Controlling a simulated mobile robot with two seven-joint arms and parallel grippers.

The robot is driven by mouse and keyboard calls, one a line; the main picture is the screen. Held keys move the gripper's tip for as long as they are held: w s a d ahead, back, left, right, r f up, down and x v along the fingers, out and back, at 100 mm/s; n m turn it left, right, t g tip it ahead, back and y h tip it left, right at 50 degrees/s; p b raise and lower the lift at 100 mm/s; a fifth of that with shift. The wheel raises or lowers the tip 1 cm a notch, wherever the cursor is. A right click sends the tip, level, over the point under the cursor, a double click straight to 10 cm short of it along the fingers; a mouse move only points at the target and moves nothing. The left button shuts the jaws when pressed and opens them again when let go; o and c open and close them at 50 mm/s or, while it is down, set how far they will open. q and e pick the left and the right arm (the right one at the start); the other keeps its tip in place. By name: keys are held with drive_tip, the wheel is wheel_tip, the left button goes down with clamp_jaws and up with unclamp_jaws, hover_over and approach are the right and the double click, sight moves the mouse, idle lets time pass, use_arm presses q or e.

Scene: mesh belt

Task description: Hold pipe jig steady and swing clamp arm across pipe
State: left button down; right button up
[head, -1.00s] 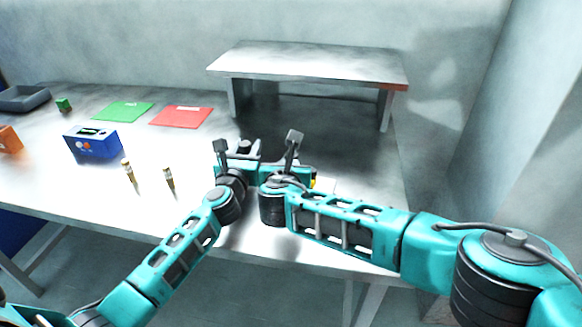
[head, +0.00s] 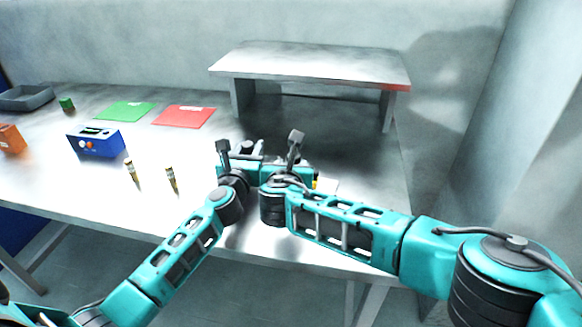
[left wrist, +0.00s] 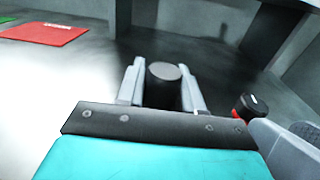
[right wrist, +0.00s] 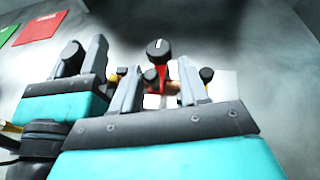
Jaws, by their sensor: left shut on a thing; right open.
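My left gripper (head: 240,148) is shut on a dark upright post with a round top, seen between its fingers in the left wrist view (left wrist: 163,74) and the right wrist view (right wrist: 72,57). The post appears to be part of the pipe jig, most of which the grippers hide. My right gripper (right wrist: 158,84) is open beside it. Between and beyond its fingers are a red clamp arm with a black knob (right wrist: 158,50) and a small copper-coloured bit of pipe (right wrist: 172,88). Whether the right fingers touch the clamp arm I cannot tell. The knob also shows in the left wrist view (left wrist: 250,106).
A raised metal shelf (head: 310,64) stands behind the grippers. To the left are a red mat (head: 183,116), a green mat (head: 124,111), a blue box (head: 95,142), two small brass-coloured pieces (head: 171,180) and a grey tray (head: 26,98).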

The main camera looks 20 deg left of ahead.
use_arm(q)
drive_tip(key=shift+a, duration=0.1)
use_arm(e)
drive_tip(key=shift+s, duration=0.15)
drive_tip(key=v, duration=1.1)
drive_tip(key=shift+s+d+r, duration=0.2)
drive_tip(key=shift+s, duration=0.1)
use_arm(q)
drive_tip(key=c, duration=0.6)
unclamp_jaws()
drive_tip(key=shift+c, duration=0.2)
drive_tip(key=shift+s, duration=0.1)
